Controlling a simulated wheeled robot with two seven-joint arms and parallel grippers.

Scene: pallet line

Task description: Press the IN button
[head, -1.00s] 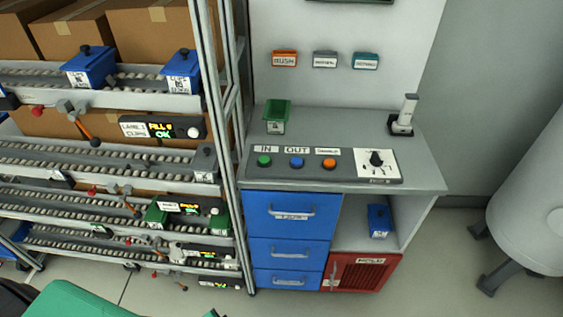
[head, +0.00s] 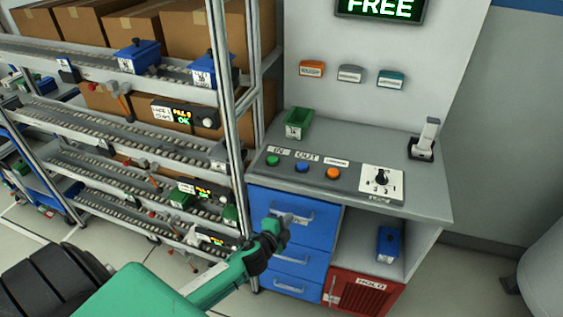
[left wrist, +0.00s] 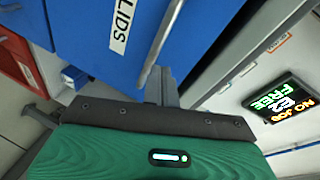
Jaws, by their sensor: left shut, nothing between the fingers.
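The IN button is the green button (head: 273,160) at the left end of the grey control panel (head: 320,184) on the workbench, under the "IN" label. A blue button (head: 303,167) and an orange button (head: 333,173) sit to its right. My left gripper (head: 287,219) is shut and empty, in front of the blue top drawer (head: 312,228), below and apart from the panel. In the left wrist view the shut fingers (left wrist: 161,82) are close to the drawer with the "LIDS" label (left wrist: 124,27). My right gripper is in neither view.
A green bin (head: 297,124) stands behind the buttons. A selector dial (head: 381,179) and a handheld device on a stand (head: 424,140) are to the right. The roller rack (head: 150,130) with its metal posts is close on the left. A screen (head: 380,8) reads FREE.

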